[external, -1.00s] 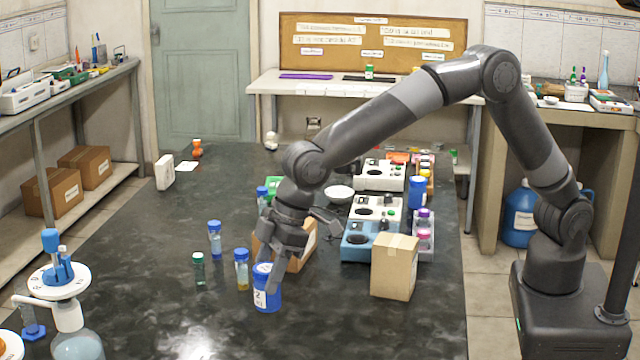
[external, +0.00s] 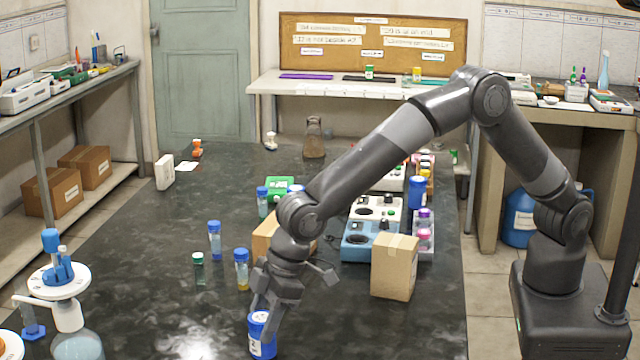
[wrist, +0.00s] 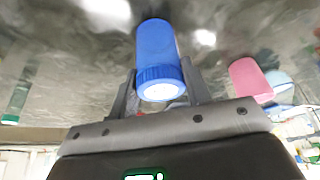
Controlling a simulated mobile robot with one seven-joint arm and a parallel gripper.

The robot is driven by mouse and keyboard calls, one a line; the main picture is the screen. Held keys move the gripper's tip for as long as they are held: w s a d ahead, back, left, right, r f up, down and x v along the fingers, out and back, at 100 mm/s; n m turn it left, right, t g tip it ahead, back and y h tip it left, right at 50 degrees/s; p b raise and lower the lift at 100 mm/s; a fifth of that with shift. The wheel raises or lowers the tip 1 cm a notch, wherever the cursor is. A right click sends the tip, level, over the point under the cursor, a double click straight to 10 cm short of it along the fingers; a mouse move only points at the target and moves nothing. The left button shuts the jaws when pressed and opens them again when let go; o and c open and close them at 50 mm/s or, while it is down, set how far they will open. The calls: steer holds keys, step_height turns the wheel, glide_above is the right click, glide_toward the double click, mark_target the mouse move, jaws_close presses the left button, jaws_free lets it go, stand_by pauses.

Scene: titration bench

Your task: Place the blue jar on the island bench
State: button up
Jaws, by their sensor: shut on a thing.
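The blue jar (external: 261,336) has a blue lid and a white label. It is near the front edge of the dark island bench (external: 150,310) in the external view. My gripper (external: 262,312) is shut on the jar, with its fingers on either side of it. In the wrist view the jar (wrist: 158,55) sits between the two fingers (wrist: 160,92), with its white-marked end toward the camera. I cannot tell whether the jar's base touches the bench top.
Blue-capped tubes (external: 242,270) and a small green-capped vial (external: 199,268) stand left of my arm. A cardboard box (external: 395,267) and blue device (external: 368,243) stand to the right. The bench's front middle is mostly clear.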

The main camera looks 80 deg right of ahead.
steer(key=o, duration=1)
steer(key=shift+f, duration=0.15)
steer(key=v, duration=1.2)
steer(key=shift+w+r, duration=0.1)
steer(key=shift+r, duration=0.1)
